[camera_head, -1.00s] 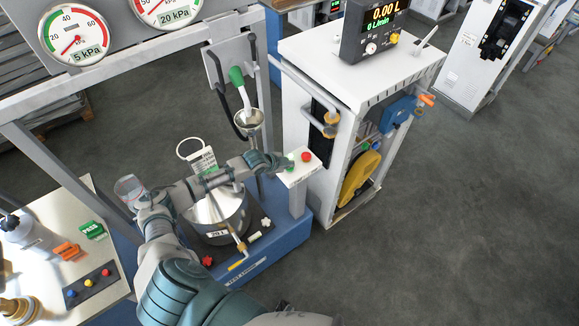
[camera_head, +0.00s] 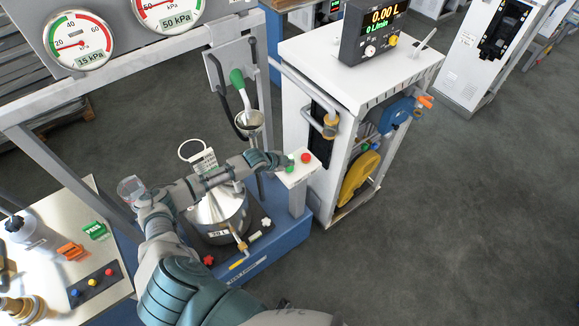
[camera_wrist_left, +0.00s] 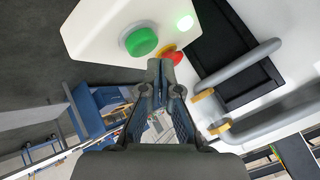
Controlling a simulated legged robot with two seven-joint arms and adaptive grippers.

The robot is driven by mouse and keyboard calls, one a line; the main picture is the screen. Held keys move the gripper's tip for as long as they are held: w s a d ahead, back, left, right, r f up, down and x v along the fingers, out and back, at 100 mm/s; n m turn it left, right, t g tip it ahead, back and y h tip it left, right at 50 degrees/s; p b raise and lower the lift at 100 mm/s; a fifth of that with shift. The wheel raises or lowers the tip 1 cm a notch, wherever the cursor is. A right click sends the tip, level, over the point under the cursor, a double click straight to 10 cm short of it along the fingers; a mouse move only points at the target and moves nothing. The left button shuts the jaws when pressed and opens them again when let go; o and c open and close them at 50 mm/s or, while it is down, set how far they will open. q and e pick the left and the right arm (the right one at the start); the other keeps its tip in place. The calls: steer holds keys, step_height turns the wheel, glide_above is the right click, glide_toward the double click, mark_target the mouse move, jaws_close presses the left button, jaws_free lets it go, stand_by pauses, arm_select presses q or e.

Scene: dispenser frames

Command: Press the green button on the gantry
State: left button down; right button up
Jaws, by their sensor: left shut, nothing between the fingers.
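The green button (camera_wrist_left: 141,41) is a round raised cap on a white box, next to a red button (camera_wrist_left: 172,55). In the head view the red button (camera_head: 305,157) shows on top of the white box (camera_head: 299,178), with green (camera_head: 290,168) partly hidden beside my gripper. My left gripper (camera_wrist_left: 160,66) is shut and empty. Its fingertips are close to the box, just below and right of the green button in the wrist view. I cannot tell whether they touch anything. In the head view the left gripper (camera_head: 283,162) reaches the box's left edge. My right gripper is out of view.
A small green light (camera_wrist_left: 185,22) glows on the box. A white dispenser cabinet (camera_head: 365,70) with grey pipe handles stands right behind the box. Floor at right is clear.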

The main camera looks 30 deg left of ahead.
mark_target(289, 168)
arm_select(q)
steer(key=shift+r, duration=0.1)
step_height(289, 168, up, 5)
steer(key=p, duration=0.5)
stand_by(0.7)
